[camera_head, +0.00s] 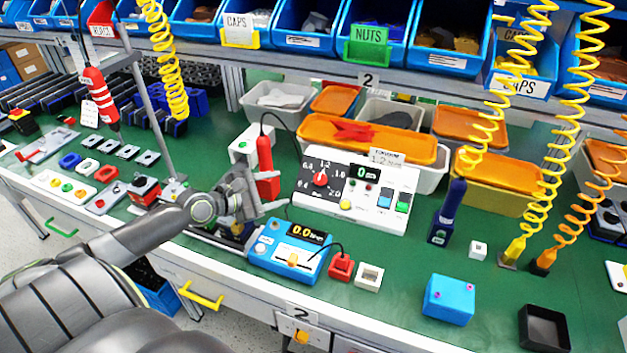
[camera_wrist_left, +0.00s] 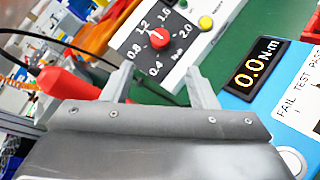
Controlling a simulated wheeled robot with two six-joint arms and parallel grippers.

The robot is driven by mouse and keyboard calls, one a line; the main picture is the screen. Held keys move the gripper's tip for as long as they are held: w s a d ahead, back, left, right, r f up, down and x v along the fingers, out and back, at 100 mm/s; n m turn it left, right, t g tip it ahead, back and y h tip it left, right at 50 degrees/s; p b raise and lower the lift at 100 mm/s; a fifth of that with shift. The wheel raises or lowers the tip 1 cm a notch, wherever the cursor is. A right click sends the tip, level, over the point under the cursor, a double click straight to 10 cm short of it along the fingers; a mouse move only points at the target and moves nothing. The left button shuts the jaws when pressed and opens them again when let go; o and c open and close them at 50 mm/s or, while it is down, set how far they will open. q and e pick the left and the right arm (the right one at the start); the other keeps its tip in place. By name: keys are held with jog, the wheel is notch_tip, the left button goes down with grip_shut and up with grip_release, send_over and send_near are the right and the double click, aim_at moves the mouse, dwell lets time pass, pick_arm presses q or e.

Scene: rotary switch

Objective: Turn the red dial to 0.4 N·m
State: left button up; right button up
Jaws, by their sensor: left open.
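The red dial (camera_head: 320,179) is on the black scale face of a white control box (camera_head: 378,180). It also shows in the left wrist view (camera_wrist_left: 159,38), ringed by numbers from 0.4 to 2.0. Its small white mark seems to point up toward the 1.2 to 1.6 side, but is too small to read surely. My left gripper (camera_head: 273,190) is open, left of the box and apart from the dial. In the left wrist view its two fingers (camera_wrist_left: 160,78) are spread with the dial just beyond them, nothing between. My right gripper is not in view.
A blue torque meter (camera_head: 290,250) reading 0.0 N·m stands close in front of the gripper. A red-handled screwdriver (camera_head: 264,155) stands behind it, with a cable nearby. Orange-lidded bins (camera_head: 365,138) are behind the box.

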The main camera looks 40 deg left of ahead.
pick_arm(q)
send_near(318, 179)
jog(key=b+x, duration=0.1)
jog(key=x, duration=0.7)
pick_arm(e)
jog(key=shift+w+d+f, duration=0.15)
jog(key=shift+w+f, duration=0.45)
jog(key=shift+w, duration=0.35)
pick_arm(q)
jog(key=shift+c, duration=0.3)
